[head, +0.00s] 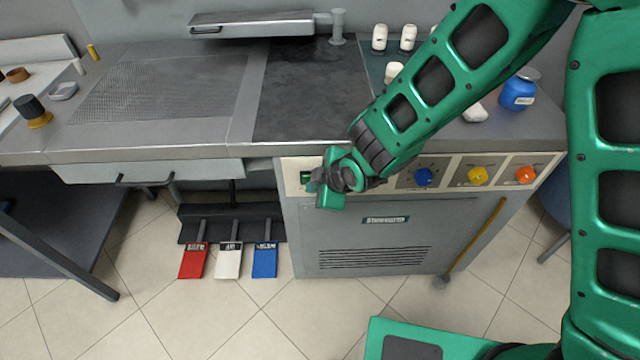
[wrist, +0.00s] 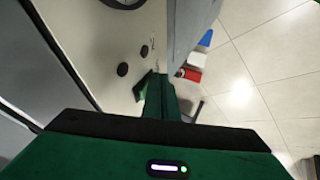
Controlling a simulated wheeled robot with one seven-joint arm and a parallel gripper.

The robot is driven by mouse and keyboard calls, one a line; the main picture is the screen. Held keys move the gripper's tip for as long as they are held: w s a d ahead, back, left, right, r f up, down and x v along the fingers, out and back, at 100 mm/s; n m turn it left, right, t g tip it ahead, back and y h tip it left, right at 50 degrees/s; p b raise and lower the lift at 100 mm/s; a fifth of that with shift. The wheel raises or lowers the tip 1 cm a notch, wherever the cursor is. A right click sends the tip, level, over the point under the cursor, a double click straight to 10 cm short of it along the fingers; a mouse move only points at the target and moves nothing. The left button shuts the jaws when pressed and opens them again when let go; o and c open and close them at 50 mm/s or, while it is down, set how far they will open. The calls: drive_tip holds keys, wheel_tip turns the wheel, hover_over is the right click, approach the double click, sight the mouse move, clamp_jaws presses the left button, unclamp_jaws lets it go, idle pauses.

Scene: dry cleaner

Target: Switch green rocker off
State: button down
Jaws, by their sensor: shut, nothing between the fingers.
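The green rocker (head: 305,177) sits at the left end of the pale control panel on the front of the grey machine (head: 365,240). Only part of it shows in the head view, just left of my gripper. My gripper (head: 318,184) is shut and empty, in front of the panel's left end, very close to the rocker. In the wrist view the shut fingers (wrist: 160,88) reach toward the pale panel face, with a dark green shape beside their tips. I cannot tell whether they touch the rocker or which way it is tipped.
Blue (head: 423,177), yellow (head: 477,175) and orange (head: 526,174) knobs line the panel to the right. Red (head: 194,262), white (head: 229,262) and blue (head: 265,262) pedals are low on the left. A blue bottle (head: 517,93) stands on the worktop.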

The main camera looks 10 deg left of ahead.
drive_tip(key=shift+r, duration=0.1)
drive_tip(key=shift+r, duration=0.75)
drive_tip(key=shift+s, duration=0.15)
drive_tip(key=s+d+r, duration=0.6)
drive_tip(key=s, duration=0.2)
drive_tip(key=shift+s, duration=0.4)
drive_tip(key=shift+d, duration=0.15)
idle(0.4)
